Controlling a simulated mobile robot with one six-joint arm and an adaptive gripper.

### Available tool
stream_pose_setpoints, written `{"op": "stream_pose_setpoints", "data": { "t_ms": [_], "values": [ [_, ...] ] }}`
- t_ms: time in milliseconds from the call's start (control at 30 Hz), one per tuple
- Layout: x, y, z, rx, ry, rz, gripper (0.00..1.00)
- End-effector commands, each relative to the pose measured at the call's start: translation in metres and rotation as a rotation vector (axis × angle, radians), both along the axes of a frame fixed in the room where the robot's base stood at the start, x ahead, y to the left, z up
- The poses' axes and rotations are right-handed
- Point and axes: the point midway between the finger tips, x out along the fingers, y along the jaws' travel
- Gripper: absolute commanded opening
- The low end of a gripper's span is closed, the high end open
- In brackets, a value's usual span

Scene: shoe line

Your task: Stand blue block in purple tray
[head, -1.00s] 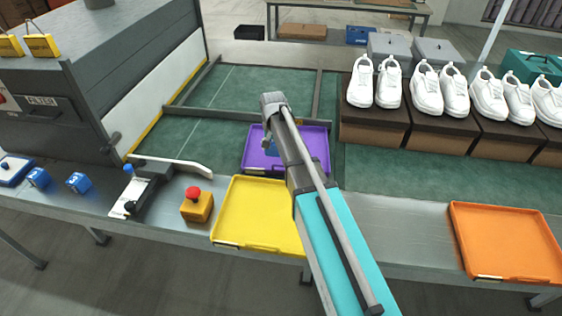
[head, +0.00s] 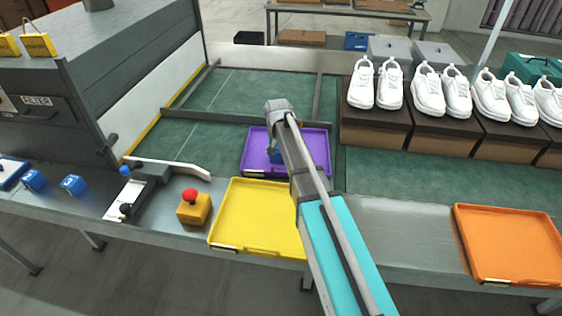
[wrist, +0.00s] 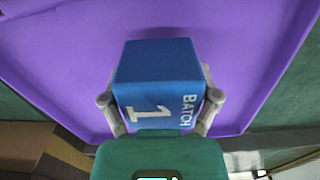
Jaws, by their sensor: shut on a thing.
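The blue block (wrist: 158,75), marked "BATCH 1", is between the two fingers of my gripper (wrist: 160,102) in the wrist view. My gripper is shut on its sides. The purple tray (wrist: 60,50) fills the view behind the block. In the head view the purple tray (head: 317,148) lies on the green belt, and my gripper (head: 273,152) is over it.
A yellow tray (head: 240,210) lies in front of the purple tray, and an orange tray (head: 512,245) lies at right. Brown boxes (head: 375,127) with white shoes stand right of the purple tray. Two more blue blocks (head: 73,186) and a red-button box (head: 193,208) are at left.

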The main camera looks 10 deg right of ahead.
Motion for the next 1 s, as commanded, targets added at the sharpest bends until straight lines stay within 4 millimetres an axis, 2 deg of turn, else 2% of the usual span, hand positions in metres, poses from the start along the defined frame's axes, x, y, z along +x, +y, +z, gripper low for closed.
{"op": "stream_pose_setpoints", "data": {
  "t_ms": [33,200,767,800,900,1000],
  "values": [
    [0.0,0.0,-0.009,0.0,0.0,0.0,0.22],
    [0.0,0.0,-0.019,0.0,0.0,0.0,0.22],
    [0.0,0.001,-0.024,0.0,0.0,0.001,0.22],
    [0.0,0.001,-0.023,0.0,0.0,0.001,0.85],
    [0.0,0.001,-0.023,0.0,0.0,0.001,1.0],
    [0.0,0.001,-0.023,0.0,0.0,0.001,1.0]
  ]
}}
